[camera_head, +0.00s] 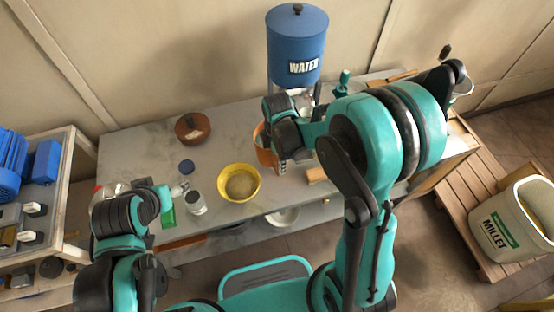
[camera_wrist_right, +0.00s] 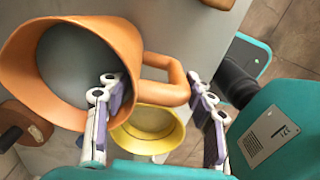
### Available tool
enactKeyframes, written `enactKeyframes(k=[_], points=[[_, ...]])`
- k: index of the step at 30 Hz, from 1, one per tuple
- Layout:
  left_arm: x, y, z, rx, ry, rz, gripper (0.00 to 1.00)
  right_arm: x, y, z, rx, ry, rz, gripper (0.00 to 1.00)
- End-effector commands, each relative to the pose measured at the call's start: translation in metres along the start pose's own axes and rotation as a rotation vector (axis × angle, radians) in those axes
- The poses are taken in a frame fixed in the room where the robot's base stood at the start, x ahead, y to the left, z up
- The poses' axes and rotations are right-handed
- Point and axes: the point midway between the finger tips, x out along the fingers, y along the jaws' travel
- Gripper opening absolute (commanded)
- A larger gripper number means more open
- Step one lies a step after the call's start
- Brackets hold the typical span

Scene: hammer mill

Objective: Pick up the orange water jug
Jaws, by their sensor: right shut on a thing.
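The orange jug (camera_head: 264,152) stands on the grey table's middle, partly hidden behind my right arm. In the right wrist view the jug (camera_wrist_right: 108,42) shows its wide open mouth, with its handle toward the right. My right gripper (camera_wrist_right: 153,92) has one finger inside the handle loop beside the jug wall and the other beyond the handle; it is shut on the jug's handle. In the head view my right gripper (camera_head: 283,164) is at the jug's right side. My left gripper (camera_head: 180,190) is low over the table's left part; its fingers are too small to read.
A yellow bowl (camera_head: 239,196) stands just in front of the jug. A brown bowl (camera_head: 192,128), a blue lid (camera_head: 187,166) and a white-topped jar (camera_head: 196,203) are left of it. The blue water tank (camera_head: 297,45) rises behind. A millet bucket (camera_head: 512,225) stands at right.

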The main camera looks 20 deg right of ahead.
Motion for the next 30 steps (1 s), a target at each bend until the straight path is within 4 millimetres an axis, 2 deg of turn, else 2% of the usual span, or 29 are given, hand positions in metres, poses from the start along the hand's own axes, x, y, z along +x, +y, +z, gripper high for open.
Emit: enactKeyframes(k=[1,5,18,24,30], points=[[-0.004,0.000,-0.003,0.000,0.000,0.000,0.73,-0.010,0.000,0.000,0.000,0.000,0.000,0.26],[-0.011,0.000,-0.008,0.000,0.000,0.000,0.73,-0.027,-0.003,0.002,0.001,0.000,0.000,0.26],[-0.032,0.000,-0.023,0.000,0.000,0.000,0.73,-0.074,-0.076,0.037,0.003,0.000,0.000,0.26],[-0.038,0.000,-0.027,0.000,0.000,0.000,0.73,-0.087,-0.097,0.047,0.001,0.000,0.000,0.26],[-0.039,0.000,-0.028,0.000,0.000,0.000,0.73,-0.091,-0.104,0.051,0.001,0.000,0.000,0.26]])
